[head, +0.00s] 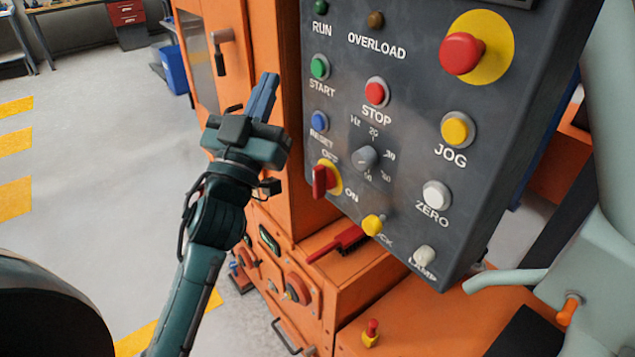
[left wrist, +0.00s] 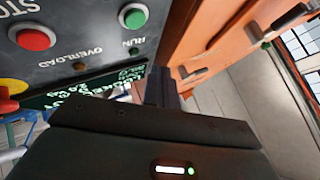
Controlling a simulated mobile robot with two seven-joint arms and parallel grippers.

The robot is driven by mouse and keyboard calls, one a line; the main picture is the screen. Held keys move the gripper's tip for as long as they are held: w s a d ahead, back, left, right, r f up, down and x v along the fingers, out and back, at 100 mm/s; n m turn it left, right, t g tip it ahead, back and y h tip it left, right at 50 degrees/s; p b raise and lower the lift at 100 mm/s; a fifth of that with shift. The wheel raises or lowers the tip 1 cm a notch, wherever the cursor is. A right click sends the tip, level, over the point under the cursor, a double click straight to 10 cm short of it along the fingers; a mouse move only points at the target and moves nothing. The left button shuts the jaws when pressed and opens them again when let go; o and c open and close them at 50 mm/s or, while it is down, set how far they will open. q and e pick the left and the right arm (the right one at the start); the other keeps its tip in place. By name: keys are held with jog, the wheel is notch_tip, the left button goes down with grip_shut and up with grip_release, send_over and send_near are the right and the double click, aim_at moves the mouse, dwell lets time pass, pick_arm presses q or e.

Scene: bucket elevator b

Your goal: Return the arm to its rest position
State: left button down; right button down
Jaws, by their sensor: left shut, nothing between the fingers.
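My left gripper (head: 264,97) is shut and empty. Its arm comes up from the bottom left in the head view, and the fingers point up in front of the orange cabinet, left of the grey control panel (head: 408,118). No contact with the panel or its buttons shows. In the left wrist view the shut fingers (left wrist: 162,88) stand at the middle, with the panel's red STOP button (left wrist: 33,37) and green START button (left wrist: 133,16) at the upper left. My right gripper is not in view.
The orange machine (head: 268,50) stands close behind the gripper. A red rotary switch (head: 321,181) sits on the panel to its right. A red-handled brush (head: 338,244) lies on the orange ledge below. Open grey floor (head: 95,130) with yellow stripes lies to the left.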

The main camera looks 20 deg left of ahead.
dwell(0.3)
pick_arm(q)
jog(key=s+d+f+m+g+h, duration=0.15)
jog(key=f+g, duration=0.25)
jog(key=f, duration=0.9)
jog(key=s+d+f+g, duration=0.1)
jog(key=d+f+g, duration=0.25)
jog(key=f, duration=0.95)
jog(key=s+d+f+g+h, duration=0.1)
jog(key=s+d+f+g, duration=0.1)
jog(key=s+f, duration=0.5)
jog(key=s+d+f+m+g+h, duration=0.1)
jog(key=s+d+f+g, duration=0.2)
jog(key=f, duration=0.7)
jog(key=s+g, duration=0.2)
jog(key=s, duration=0.2)
jog(key=shift+f, duration=0.25)
jog(key=shift+d+m, duration=0.15)
jog(key=shift+m, duration=0.1)
